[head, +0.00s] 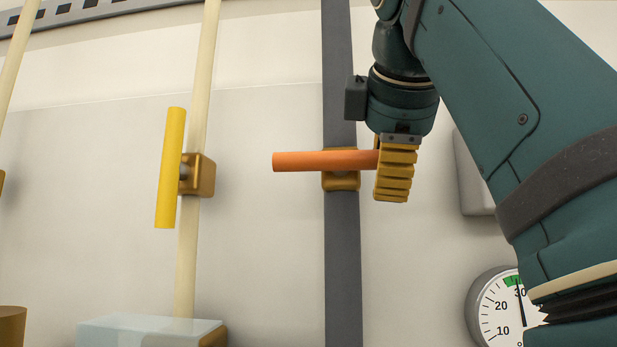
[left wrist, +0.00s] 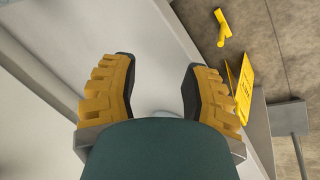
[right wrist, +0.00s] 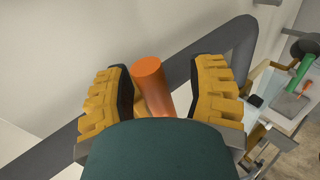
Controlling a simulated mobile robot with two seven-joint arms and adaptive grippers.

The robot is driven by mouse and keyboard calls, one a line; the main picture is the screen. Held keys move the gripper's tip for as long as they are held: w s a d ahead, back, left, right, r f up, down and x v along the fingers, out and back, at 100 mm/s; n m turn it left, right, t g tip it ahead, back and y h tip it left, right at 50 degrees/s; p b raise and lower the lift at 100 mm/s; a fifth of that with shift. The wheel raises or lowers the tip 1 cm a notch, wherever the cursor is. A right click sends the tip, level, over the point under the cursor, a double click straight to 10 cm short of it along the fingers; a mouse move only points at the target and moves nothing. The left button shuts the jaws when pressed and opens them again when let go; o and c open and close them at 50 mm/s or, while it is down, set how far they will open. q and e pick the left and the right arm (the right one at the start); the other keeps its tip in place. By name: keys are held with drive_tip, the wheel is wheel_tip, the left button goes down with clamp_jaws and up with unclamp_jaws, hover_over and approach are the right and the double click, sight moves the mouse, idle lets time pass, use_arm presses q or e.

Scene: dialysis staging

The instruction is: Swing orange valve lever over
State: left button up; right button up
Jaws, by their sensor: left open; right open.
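The orange valve lever (head: 310,161) lies horizontally across the dark grey vertical pipe (head: 341,265), on a brass valve body (head: 341,181). My right gripper (head: 394,172) is at the lever's right end in the head view and hides that end. In the right wrist view, the orange lever (right wrist: 152,85) stands between the open fingers of my right gripper (right wrist: 165,90), closer to the left finger. Whether it touches that finger I cannot tell. My left gripper (left wrist: 160,90) is open and empty in the left wrist view; it is outside the head view.
A yellow lever (head: 169,168) stands nearly upright on a cream pipe (head: 204,80) to the left. A round gauge (head: 500,310) is at the lower right, partly behind my right arm. A pale translucent box (head: 150,331) is at the lower left. The wall between the pipes is bare.

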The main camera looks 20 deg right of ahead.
drive_tip(key=shift+w+d, duration=0.1)
drive_tip(key=shift+s, duration=0.3)
drive_tip(key=shift+w, duration=0.1)
drive_tip(key=shift+f+m+y, duration=0.1)
drive_tip(key=shift+m+y, duration=0.2)
